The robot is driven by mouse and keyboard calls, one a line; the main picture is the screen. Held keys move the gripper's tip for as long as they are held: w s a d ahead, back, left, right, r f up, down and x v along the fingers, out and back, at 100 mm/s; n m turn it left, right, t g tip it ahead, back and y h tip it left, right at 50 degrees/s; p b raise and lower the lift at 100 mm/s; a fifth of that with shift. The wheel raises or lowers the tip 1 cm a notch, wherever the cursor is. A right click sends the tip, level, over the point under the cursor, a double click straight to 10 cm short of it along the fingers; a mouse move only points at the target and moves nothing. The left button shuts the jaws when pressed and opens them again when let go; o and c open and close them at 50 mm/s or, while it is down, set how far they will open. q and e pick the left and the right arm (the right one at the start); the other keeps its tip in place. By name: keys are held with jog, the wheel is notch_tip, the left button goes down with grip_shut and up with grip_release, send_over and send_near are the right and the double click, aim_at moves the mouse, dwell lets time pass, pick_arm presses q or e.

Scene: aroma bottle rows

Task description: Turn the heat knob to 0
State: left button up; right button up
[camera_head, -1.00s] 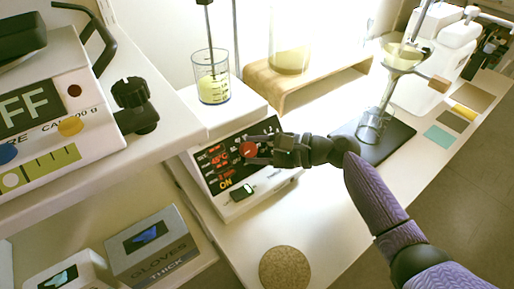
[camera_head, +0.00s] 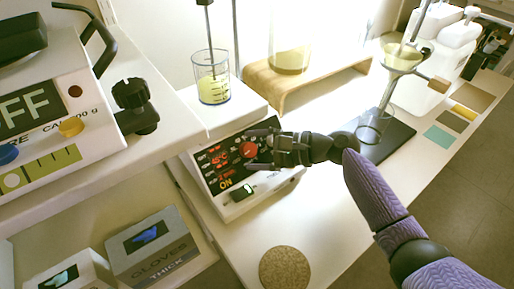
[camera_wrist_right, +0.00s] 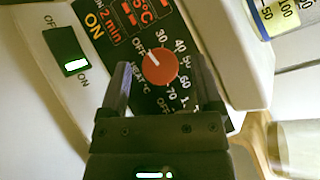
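The heat knob (camera_head: 249,149) is a round red dial on the black front panel of the white hotplate (camera_head: 235,205). In the right wrist view the knob (camera_wrist_right: 160,68) has a white pointer mark toward the upper left, a little left of the printed 30. My right gripper (camera_head: 259,152) is open in front of the panel. In the wrist view its two fingers (camera_wrist_right: 161,80) are on either side of the knob, with visible gaps. The panel's red display is partly readable and an ON label is lit. My left gripper is not in view.
A beaker (camera_head: 212,80) with yellow liquid stands on the hotplate top, with a stirring rod in it. A wooden stand (camera_head: 310,88) is behind. A cork disc (camera_head: 285,268) lies on the bench in front.

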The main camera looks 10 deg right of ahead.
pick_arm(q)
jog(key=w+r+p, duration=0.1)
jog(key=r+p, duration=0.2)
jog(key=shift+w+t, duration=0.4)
pick_arm(e)
jog(key=v, duration=1)
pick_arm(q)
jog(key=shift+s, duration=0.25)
